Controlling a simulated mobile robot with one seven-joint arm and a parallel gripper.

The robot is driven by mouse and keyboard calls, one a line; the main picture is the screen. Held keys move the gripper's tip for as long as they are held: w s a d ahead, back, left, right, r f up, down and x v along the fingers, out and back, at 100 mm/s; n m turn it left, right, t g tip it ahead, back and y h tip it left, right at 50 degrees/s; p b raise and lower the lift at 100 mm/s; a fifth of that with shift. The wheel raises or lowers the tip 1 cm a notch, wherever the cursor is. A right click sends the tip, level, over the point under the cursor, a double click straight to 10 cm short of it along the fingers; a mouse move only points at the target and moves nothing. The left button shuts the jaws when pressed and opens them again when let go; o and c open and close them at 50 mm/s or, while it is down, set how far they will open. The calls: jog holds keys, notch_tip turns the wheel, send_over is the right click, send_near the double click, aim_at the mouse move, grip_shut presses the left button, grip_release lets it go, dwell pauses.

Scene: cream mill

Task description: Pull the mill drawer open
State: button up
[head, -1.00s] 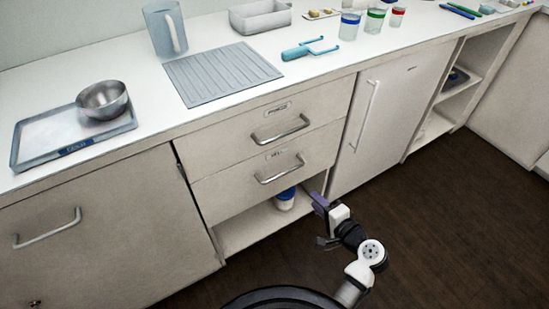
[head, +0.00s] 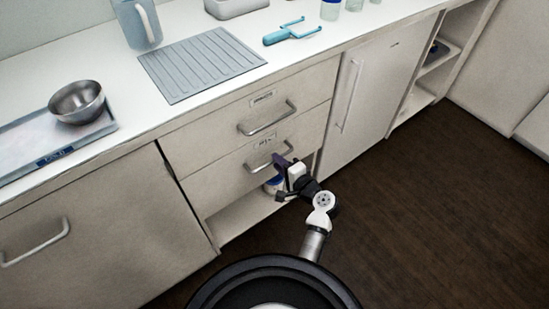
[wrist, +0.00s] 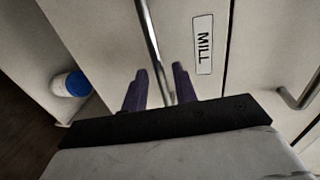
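The mill drawer (head: 222,186) is the lower of two drawers under the counter, and its front looks closed. In the wrist view its label (wrist: 203,45) reads MILL. Its metal bar handle (head: 256,165) also shows in the wrist view (wrist: 150,32), running down between my two purple fingers. My gripper (head: 280,161) is at the right part of this handle in the head view. In the wrist view my gripper (wrist: 160,82) is open, with gaps beside the bar. I cannot tell how deep the bar sits between the fingers.
The upper drawer's handle (head: 267,120) is just above. An open shelf below holds a blue and white container (wrist: 71,84). A tall-handled door (head: 375,95) stands to the right. The dark floor (head: 440,210) at right is clear.

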jog(key=shift+x, duration=1.4)
jog(key=shift+c, duration=0.5)
grip_shut()
